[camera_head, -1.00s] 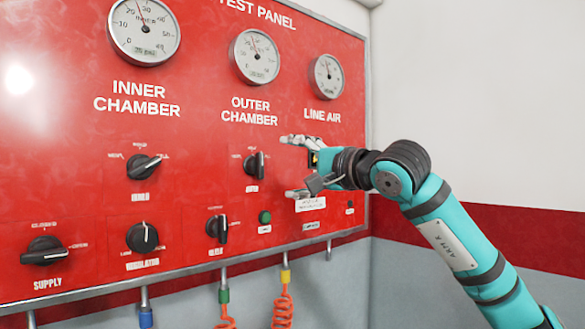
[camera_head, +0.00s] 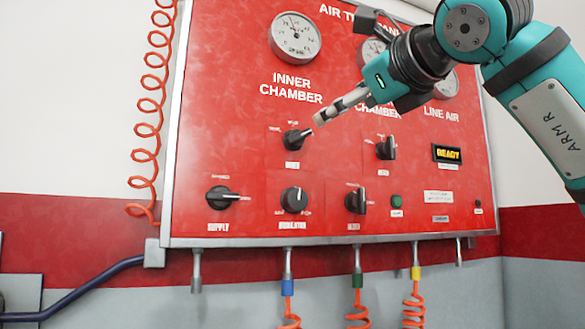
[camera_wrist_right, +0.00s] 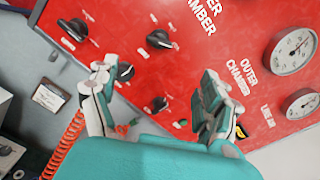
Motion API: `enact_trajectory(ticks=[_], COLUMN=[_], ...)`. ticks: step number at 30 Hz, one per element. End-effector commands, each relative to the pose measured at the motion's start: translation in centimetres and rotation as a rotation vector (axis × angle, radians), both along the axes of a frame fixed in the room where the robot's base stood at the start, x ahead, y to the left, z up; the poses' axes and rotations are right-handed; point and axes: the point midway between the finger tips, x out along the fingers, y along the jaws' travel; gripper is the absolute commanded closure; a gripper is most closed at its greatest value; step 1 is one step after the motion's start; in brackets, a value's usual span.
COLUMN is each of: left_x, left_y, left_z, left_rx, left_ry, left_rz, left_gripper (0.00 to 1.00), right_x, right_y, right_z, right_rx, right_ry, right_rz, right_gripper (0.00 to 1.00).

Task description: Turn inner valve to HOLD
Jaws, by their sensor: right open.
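The inner valve (camera_head: 297,138) is a black knob below the INNER CHAMBER label, with its pale pointer toward the right, slightly up. In the right wrist view, I see it (camera_wrist_right: 160,40) beyond the fingers. The small labels around it are too blurred to read. My right gripper (camera_head: 339,68) is open, its arm coming from the upper right. In the head view, one white fingertip appears close to the knob's upper right; whether it touches is not clear. In the right wrist view, the open fingers (camera_wrist_right: 155,84) hold nothing between them. My left gripper is not in view.
Nearby knobs are the supply knob (camera_head: 220,197), regulator knob (camera_head: 294,200), a lower right knob (camera_head: 356,200) and the outer valve (camera_head: 386,147). A READY display (camera_head: 447,154) is at right. Coiled orange hoses (camera_head: 149,130) hang left and below. The gripper covers part of the gauges.

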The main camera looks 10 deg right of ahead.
Motion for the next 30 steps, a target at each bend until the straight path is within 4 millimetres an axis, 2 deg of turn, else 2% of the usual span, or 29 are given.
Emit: enact_trajectory(ticks=[1, 4, 8, 13, 24, 30], left_x=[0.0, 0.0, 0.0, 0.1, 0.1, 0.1], left_y=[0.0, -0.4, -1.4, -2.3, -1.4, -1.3], left_z=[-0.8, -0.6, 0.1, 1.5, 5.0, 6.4], left_rx=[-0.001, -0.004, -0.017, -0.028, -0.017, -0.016], left_ry=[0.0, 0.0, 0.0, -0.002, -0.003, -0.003], left_rz=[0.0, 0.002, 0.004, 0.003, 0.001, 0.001], left_gripper=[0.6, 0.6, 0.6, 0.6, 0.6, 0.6], right_x=[-0.4, -0.4, 0.9, 4.2, 12.1, 15.1], right_y=[0.4, 0.7, 1.0, 1.6, 3.2, 3.7], right_z=[-0.3, 0.0, 0.2, 0.4, 0.5, 0.3], right_rx=[0.018, 0.037, 0.039, 0.038, 0.036, 0.036], right_ry=[0.002, 0.007, 0.01, 0.011, 0.011, 0.009], right_rz=[-0.004, -0.007, -0.006, -0.007, -0.006, -0.005], right_gripper=[0.19, 0.19, 0.19, 0.19, 0.19, 0.19])
